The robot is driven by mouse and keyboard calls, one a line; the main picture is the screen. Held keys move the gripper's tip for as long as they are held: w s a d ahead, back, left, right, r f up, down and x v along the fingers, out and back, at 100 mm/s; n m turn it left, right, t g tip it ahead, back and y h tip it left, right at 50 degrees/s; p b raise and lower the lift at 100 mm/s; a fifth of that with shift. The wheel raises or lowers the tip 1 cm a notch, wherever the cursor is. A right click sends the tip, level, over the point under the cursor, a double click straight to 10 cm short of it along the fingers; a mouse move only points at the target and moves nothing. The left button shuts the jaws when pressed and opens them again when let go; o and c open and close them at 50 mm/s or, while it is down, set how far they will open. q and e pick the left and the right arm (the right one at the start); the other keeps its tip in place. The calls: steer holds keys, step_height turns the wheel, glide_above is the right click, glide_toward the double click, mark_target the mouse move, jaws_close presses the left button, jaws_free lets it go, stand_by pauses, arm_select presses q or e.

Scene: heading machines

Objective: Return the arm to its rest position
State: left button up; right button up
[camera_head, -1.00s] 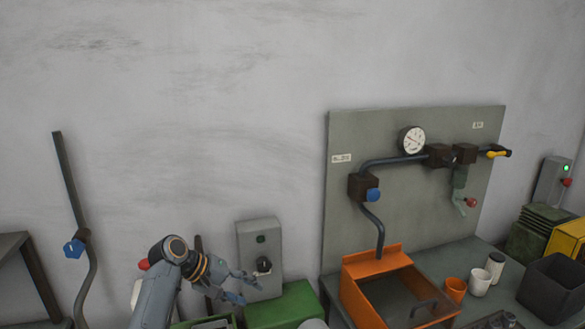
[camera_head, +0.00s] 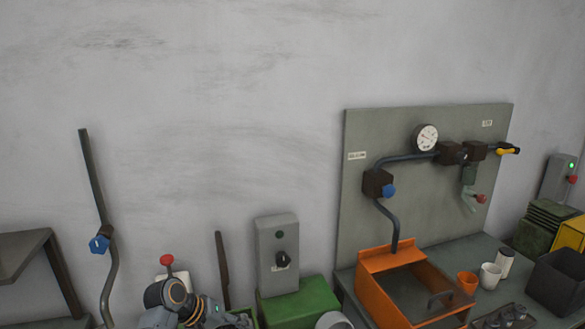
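My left arm shows at the bottom of the head view, left of the middle, in front of a green bin. Its wrist (camera_head: 172,298) is in view, low against the wall. The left gripper's fingers are not clearly visible at the bottom edge, so I cannot tell whether they are open or shut. My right arm and gripper are not in view.
A green box (camera_head: 300,305) sits below the switch box. A red knob (camera_head: 167,260) shows just above my wrist. An orange tray (camera_head: 392,260) and cups (camera_head: 490,276) stand on the bench at right. A pipe with a blue valve (camera_head: 99,244) runs up the wall at left.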

arm_select(q)
steer(key=s+a+f+m+y, duration=0.1)
steer(key=s+a+f+y, duration=0.1)
steer(key=s+f, duration=0.5)
steer(key=s+a+f+m+y, duration=0.1)
steer(key=s+a+f, duration=0.15)
steer(key=s, duration=0.75)
steer(key=s+a+r+m+y, duration=0.1)
steer(key=s+r+y, duration=0.1)
steer(key=s, duration=0.7)
steer(key=s+a+r+m+y, duration=0.1)
steer(key=s+r+m, duration=0.1)
steer(key=s, duration=0.8)
step_height(320, 180, down, 30)
steer(key=g+b, duration=0.1)
steer(key=b, duration=0.4)
steer(key=s+a+f+b, duration=0.1)
steer(key=s+f+b, duration=0.1)
steer(key=s+f, duration=0.7)
steer(key=s+a+f+g+b, duration=0.1)
steer(key=s+a+f+b, duration=0.1)
steer(key=s+f, duration=0.7)
step_height(320, 180, down, 4)
steer(key=shift+s+a+f+b, duration=0.15)
steer(key=shift+a+f+b, duration=0.1)
steer(key=shift+b, duration=0.3)
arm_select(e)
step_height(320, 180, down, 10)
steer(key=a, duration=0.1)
